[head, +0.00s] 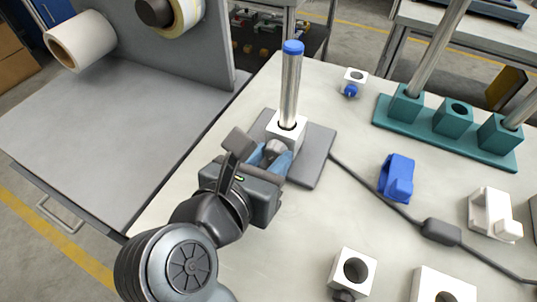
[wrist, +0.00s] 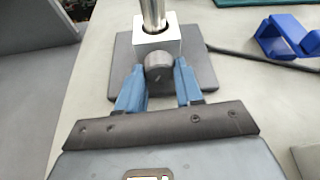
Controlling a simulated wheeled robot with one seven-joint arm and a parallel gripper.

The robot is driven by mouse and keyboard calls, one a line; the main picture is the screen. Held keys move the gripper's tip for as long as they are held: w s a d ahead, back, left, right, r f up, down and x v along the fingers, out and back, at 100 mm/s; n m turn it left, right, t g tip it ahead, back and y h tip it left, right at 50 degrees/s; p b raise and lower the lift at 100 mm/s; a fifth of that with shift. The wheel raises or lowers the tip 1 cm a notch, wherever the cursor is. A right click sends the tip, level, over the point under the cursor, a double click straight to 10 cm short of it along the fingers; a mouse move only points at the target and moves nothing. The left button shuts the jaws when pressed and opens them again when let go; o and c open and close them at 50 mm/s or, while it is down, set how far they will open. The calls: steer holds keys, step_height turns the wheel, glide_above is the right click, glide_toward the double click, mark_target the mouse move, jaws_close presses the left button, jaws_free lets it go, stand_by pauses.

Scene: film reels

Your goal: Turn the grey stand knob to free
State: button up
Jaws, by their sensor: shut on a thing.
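The grey stand knob (wrist: 158,66) is a round dark-grey knob on the front of a white block (wrist: 150,38) on a grey base plate (wrist: 197,76). In the head view the knob (head: 275,147) is partly covered by my gripper. The fingers also show in the wrist view (wrist: 159,78). A small line shows on the knob's face, but I cannot read its setting.
A teal rack (head: 455,132) with steel posts stands at the back right. A blue bracket (head: 397,177), a white bracket (head: 491,213) and a white block (head: 353,271) lie to the right. A black cable with a box (head: 441,232) runs from the base. A grey panel with rolls is left.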

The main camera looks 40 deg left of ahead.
steer(key=n+p, duration=0.1)
steer(key=p, duration=0.2)
steer(key=shift+r+h, duration=0.3)
steer(key=shift+h, duration=0.1)
steer(key=shift+a+f+n+p, duration=0.1)
steer(key=shift+f+n+p, duration=0.3)
steer(key=shift+p, duration=0.9)
steer(key=o, duration=1)
steer(key=shift+o, duration=0.2)
steer(key=shift+r, duration=0.1)
steer(key=shift+v, duration=3.9)
steer(key=shift+s+a, duration=0.1)
